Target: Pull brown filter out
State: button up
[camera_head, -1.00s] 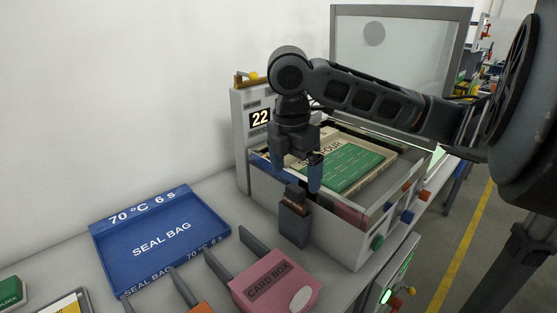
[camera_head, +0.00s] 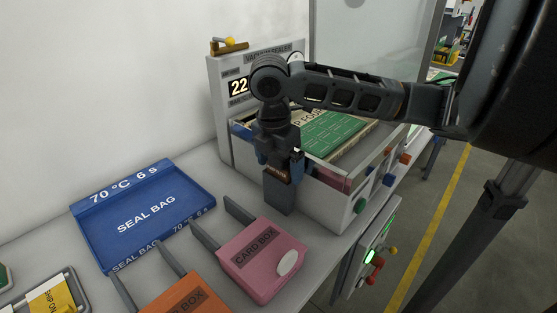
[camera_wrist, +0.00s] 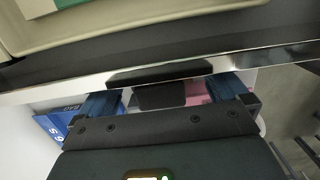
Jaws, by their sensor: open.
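The filter (camera_head: 276,172) is a dark block with a small brown label. It sits upright in a dark grey holder (camera_head: 280,196) on the front of the vacuum sealer (camera_head: 335,199). My gripper (camera_head: 280,160) points down right over it, with one blue finger on either side of its top. In the wrist view, a dark block (camera_wrist: 160,96), likely the filter's top, lies between the spread blue fingers of my gripper (camera_wrist: 164,97). The fingers look open; contact with the filter cannot be told. My gripper hides part of the filter in the head view.
The sealer's clear lid (camera_head: 385,40) stands raised. A green board (camera_head: 335,132) lies in its chamber. A blue seal bag tray (camera_head: 143,208), a pink card box (camera_head: 262,258) and an orange box (camera_head: 190,296) lie in front. Coloured knobs (camera_head: 388,180) line the sealer's side.

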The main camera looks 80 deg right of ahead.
jog(key=shift+c, duration=0.5)
jog(key=c, duration=1)
jog(key=shift+r+p, duration=0.5)
jog(key=shift+r, duration=0.2)
jog(key=shift+c, duration=0.2)
jog(key=shift+r+p, duration=3.55)
jog(key=shift+r, duration=1.05)
